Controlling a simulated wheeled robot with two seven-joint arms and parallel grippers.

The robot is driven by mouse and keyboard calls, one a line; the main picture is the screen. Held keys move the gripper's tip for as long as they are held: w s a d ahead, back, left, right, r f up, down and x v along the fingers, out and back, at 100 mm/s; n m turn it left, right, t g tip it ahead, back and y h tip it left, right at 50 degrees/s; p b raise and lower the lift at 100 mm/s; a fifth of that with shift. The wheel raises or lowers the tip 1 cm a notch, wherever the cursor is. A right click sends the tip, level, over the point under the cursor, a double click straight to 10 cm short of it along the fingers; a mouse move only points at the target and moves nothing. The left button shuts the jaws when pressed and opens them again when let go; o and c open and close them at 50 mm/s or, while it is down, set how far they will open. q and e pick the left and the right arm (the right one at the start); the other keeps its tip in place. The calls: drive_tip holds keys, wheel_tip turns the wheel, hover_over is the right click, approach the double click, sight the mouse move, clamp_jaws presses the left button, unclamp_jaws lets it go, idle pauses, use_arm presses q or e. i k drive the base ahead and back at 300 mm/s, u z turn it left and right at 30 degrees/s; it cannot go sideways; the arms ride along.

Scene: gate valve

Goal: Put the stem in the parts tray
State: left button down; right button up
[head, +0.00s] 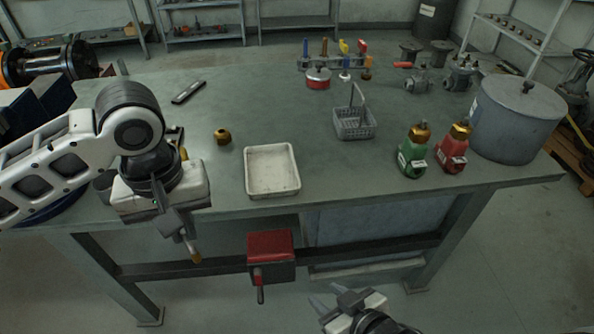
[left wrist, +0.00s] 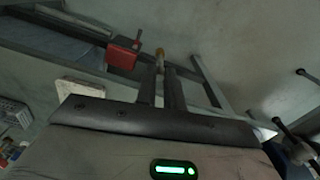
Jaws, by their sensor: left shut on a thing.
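My left gripper (head: 187,238) hangs in front of the table's front edge, left of the parts tray. It is shut on the stem (head: 196,257), whose brass-coloured end sticks out below the fingers. In the left wrist view the stem's brass end (left wrist: 160,54) shows at the tips of the closed fingers (left wrist: 161,75); the rest of it is hidden. The white, shallow parts tray (head: 272,170) lies empty near the table's front edge; part of it also shows in the left wrist view (left wrist: 80,90). My right gripper (head: 326,297) is low in front of the table, open and empty.
A red vise (head: 270,246) is mounted below the table's front edge. A brass nut (head: 222,136) sits behind and left of the tray.

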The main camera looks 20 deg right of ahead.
sight(261, 187)
drive_tip(key=z, duration=2)
drive_tip(key=i, duration=0.7)
drive_tip(key=u, duration=1.25)
